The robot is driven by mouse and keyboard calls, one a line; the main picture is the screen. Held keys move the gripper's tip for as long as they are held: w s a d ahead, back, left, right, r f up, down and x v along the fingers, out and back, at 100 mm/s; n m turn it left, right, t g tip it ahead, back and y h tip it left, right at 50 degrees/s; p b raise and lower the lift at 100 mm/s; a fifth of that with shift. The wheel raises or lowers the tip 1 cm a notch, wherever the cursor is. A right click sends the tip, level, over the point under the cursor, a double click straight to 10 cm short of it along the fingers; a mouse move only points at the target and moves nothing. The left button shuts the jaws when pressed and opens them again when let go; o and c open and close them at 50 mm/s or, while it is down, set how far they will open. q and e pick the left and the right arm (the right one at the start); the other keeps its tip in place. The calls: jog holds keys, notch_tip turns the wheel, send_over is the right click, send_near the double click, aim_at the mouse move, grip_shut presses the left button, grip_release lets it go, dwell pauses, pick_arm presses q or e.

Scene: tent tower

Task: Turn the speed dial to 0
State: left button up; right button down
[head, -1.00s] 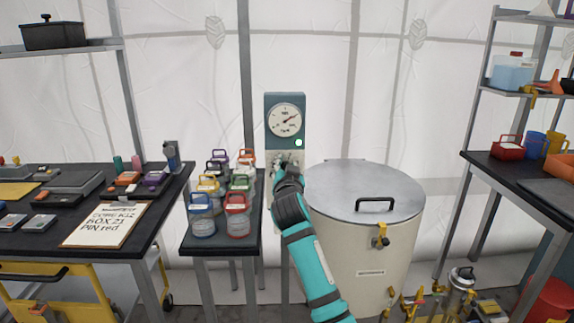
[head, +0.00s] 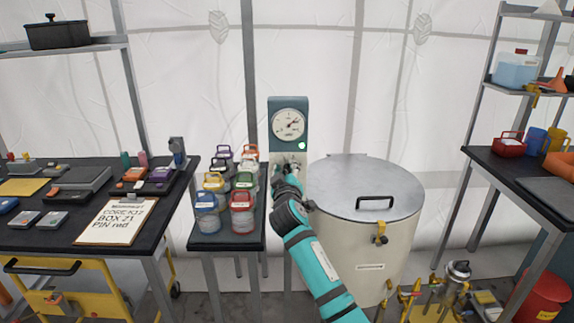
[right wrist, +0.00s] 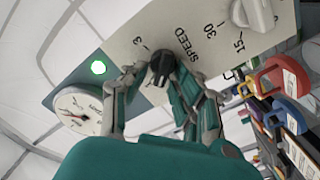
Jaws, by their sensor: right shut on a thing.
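The control panel (head: 273,128) stands upright behind the narrow table, with a round gauge (head: 288,121) and a lit green lamp (head: 302,146). My right gripper (head: 287,168) is at the lower part of the panel and hides much of it in the head view. In the right wrist view, my right gripper (right wrist: 163,78) is shut on a dark knob, the speed dial (right wrist: 161,66), beside the word SPEED and a 3. The dial's exact setting cannot be read. A pale knob (right wrist: 257,14) sits near marks 30 and 15. My left gripper is not in view.
A large lidded drum (head: 362,235) stands right of my right arm. Several jars with coloured handles (head: 242,213) stand on the narrow table left of it. A clipboard (head: 117,221) lies on the black table (head: 60,240) at left. Shelving stands at right.

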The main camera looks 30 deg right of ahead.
jog(key=n+p, duration=0.2)
jog(key=n, duration=0.2)
jog(key=shift+a+f, duration=0.15)
jog(key=shift+w+f+n+p, duration=0.15)
jog(key=shift+n+p, duration=0.5)
jog(key=shift+n, duration=0.95)
jog(key=shift+f, duration=0.1)
jog(key=c, duration=1.4)
grip_release()
jog(key=shift+o, duration=0.2)
jog(key=shift+a, duration=0.15)
jog(key=v, duration=1.2)
jog(key=shift+f, duration=0.1)
